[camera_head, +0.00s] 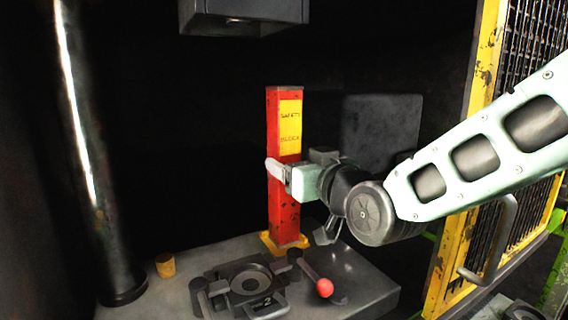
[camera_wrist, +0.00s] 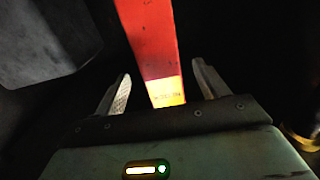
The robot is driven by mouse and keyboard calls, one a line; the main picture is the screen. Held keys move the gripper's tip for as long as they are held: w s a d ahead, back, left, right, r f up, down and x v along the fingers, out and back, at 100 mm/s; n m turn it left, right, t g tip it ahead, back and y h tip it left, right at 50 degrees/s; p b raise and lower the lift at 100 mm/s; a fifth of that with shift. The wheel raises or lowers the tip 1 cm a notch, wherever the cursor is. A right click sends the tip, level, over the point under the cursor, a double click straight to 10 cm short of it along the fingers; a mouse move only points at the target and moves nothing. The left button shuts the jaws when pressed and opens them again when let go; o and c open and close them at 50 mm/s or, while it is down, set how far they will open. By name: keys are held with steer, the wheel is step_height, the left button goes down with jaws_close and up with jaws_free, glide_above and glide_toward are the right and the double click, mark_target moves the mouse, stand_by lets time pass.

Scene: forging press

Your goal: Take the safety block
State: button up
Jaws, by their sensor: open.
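The safety block (camera_head: 284,205) is a tall red post with a yellow label panel and a yellow foot. It stands upright on the press bed in the head view. My gripper (camera_head: 276,170) is at about its mid-height, with a finger showing in front of the post. In the wrist view the red post (camera_wrist: 150,40) runs down from the top between the two spread fingers of my gripper (camera_wrist: 160,95), its yellow part nearest the palm. A gap shows on each side, so the fingers look apart from it. The far finger is largely hidden in the head view.
The grey press bed (camera_head: 345,275) carries a round die (camera_head: 250,282) with clamps and a red-knobbed lever (camera_head: 324,288). A small tan cylinder (camera_head: 165,265) sits at left. A steel column (camera_head: 85,150) stands left, an upper ram (camera_head: 245,14) above, and a yellow mesh guard (camera_head: 485,220) right.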

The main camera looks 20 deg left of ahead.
mark_target(291, 157)
steer(key=p+x, duration=0.2)
steer(key=x, duration=0.1)
steer(key=p+x, duration=0.1)
steer(key=shift+w+a+r+p, duration=0.1)
steer(key=shift+a+r+p, duration=0.05)
steer(key=shift+r+p, duration=0.2)
steer(key=shift+w+a+f, duration=0.15)
steer(key=shift+w+a, duration=0.1)
jaws_close()
